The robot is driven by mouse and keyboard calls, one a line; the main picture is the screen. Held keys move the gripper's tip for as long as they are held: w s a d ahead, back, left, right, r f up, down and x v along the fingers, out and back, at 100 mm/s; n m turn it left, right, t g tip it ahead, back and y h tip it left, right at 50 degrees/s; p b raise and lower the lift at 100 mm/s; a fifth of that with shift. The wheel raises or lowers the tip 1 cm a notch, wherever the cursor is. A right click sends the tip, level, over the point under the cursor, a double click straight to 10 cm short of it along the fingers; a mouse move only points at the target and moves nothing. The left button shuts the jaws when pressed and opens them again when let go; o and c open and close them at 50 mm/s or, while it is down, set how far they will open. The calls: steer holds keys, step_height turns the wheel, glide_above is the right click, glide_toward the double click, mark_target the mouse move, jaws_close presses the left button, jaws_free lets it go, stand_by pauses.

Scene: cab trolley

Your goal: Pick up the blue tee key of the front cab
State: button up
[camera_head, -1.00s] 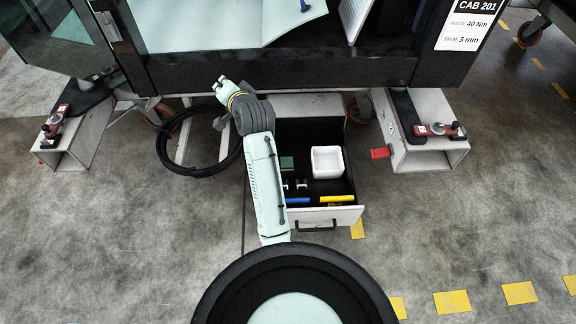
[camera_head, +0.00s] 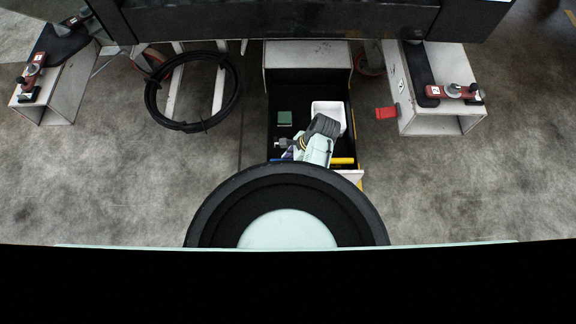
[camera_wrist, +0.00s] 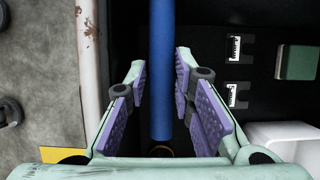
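The blue tee key (camera_wrist: 162,60) shows in the wrist view as a long blue bar running from the top edge down between my fingers. A dark end with a gold ring shows at its lower end. It lies in the open drawer (camera_head: 285,92); in the head view only a small blue bit (camera_head: 275,161) shows beside my arm. My gripper (camera_wrist: 162,105) is open, with one purple pad on each side of the bar and narrow gaps left. In the head view my gripper (camera_head: 284,146) is over the front left of the drawer, partly hidden by my wrist.
The drawer also holds a white bin (camera_head: 330,108), a green block (camera_head: 284,118) and a yellow tool (camera_head: 343,161). In the wrist view the drawer's pale side wall (camera_wrist: 90,60) is close to my left finger. A black hose coil (camera_head: 193,92) lies left of the drawer.

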steer(key=x, duration=0.5)
steer(key=shift+f, duration=0.25)
steer(key=shift+w, duration=0.1)
steer(key=shift+c, duration=0.5)
jaws_close()
